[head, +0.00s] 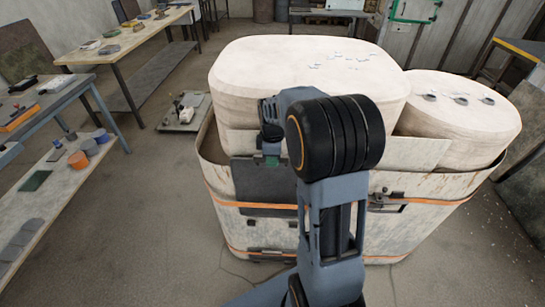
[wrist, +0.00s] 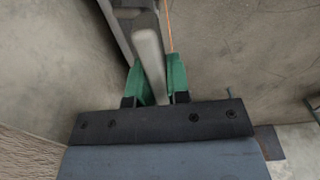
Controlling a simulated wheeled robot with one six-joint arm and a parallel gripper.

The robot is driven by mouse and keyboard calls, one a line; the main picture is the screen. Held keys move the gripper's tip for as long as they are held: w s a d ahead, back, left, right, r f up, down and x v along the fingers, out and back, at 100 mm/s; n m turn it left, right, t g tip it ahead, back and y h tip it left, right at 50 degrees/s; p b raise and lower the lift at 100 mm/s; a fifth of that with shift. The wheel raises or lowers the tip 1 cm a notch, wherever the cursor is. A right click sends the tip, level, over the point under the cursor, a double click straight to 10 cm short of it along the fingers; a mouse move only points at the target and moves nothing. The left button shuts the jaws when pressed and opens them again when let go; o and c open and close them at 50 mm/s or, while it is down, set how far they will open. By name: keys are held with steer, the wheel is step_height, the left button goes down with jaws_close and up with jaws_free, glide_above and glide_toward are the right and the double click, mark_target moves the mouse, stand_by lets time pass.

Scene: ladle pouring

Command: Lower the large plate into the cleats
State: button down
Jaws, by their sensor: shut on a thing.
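A dark grey plate (head: 262,187), which looks like the large plate, stands upright against the front wall of a big white container (head: 340,228). My gripper (head: 270,161) is at the plate's top edge, partly hidden by my arm. In the wrist view, my gripper's green fingers (wrist: 159,78) are closed on both sides of a light grey rounded bar (wrist: 149,55), which seems to be the plate's grip. A dark strip (head: 268,211) along the plate's lower edge may be the cleats. I cannot tell whether the plate is seated in them.
Two pale rounded blocks, one large (head: 300,75) and one smaller (head: 460,115), fill the container. Workbenches (head: 125,45) stand at the left. A low trolley (head: 184,112) is on the floor behind left. The floor (head: 150,220) left of the container is clear.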

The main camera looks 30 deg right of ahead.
steer(key=shift+w+f+b, duration=0.1)
steer(key=shift+f+b, duration=1.4)
steer(key=shift+f, duration=0.7)
steer(key=shift+f+b, duration=0.3)
steer(key=shift+f, duration=0.2)
steer(key=c, duration=1)
jaws_free()
steer(key=shift+f, duration=0.1)
steer(key=shift+s+f, duration=0.1)
steer(key=shift+s, duration=0.1)
step_height(320, 180, up, 14)
steer(key=shift+r, duration=0.1)
